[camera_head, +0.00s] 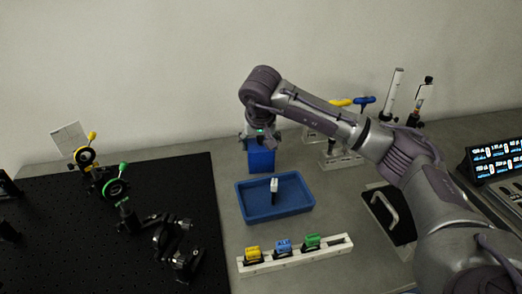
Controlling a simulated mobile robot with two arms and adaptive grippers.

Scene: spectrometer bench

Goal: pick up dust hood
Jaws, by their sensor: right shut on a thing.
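My right gripper (260,138) points down at the back of the bench, near the wall. It is shut on the top of a blue box-shaped thing (262,160), which I take to be the dust hood. The fingertips and the hood's upper part are partly hidden by the wrist. I cannot tell whether the hood's lower edge touches the bench. It is just behind the blue tray. My left gripper is not in view.
A blue tray (246,207) holds a small white-and-black piece (274,188). In front, a white rack (296,257) bears yellow, blue and green pieces. A black breadboard (60,240) with optical mounts fills the left. A black handled panel (405,229) and a display (495,155) are right.

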